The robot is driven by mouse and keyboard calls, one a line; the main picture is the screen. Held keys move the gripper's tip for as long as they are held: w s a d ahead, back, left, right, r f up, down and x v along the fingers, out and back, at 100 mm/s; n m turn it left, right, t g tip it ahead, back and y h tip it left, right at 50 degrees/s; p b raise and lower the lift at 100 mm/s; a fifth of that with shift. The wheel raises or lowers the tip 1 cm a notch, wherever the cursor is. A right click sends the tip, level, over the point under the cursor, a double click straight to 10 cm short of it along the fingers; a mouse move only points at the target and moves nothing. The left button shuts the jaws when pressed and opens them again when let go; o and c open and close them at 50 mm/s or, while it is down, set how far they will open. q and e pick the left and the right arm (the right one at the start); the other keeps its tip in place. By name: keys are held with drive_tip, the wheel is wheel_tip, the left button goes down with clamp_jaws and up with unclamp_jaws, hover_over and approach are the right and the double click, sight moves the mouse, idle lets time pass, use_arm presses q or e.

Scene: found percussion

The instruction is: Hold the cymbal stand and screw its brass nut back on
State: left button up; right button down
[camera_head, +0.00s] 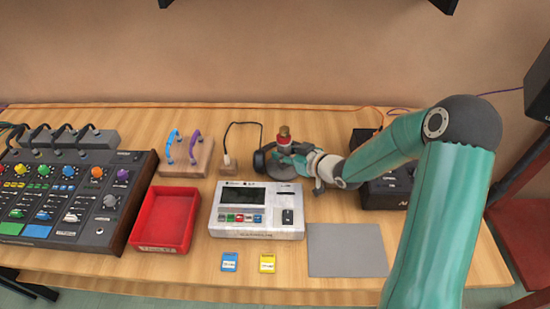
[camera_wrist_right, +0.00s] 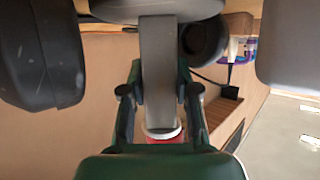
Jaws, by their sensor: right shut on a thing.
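The cymbal stand (camera_head: 284,141) is upright at the back middle of the table, with a red part near its top. The brass nut (camera_head: 284,130) shows at the very top, above the red part; I cannot tell how far it is threaded. My right gripper (camera_head: 288,156) reaches in from the right and is shut on the cymbal stand below the red part. Its fingers hide the middle of the stand. In the right wrist view, a small red and white piece (camera_wrist_right: 163,132) shows between the finger links. My left gripper is not in view.
Black headphones (camera_head: 260,160) lie just left of the stand. A white device (camera_head: 257,222) is in front, with a red tray (camera_head: 165,220) and mixer (camera_head: 70,195) to the left. A black box (camera_head: 385,190) stands right. A grey mat (camera_head: 347,250) is bare.

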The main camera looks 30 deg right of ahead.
drive_tip(key=shift+f, duration=0.2)
drive_tip(key=shift+r, duration=0.1)
drive_tip(key=c, duration=0.9)
unclamp_jaws()
drive_tip(key=shift+o, duration=0.2)
drive_tip(key=shift+s, duration=0.1)
drive_tip(key=v, duration=1.1)
drive_tip(key=shift+s+r, duration=0.15)
drive_tip(key=shift+s, duration=0.2)
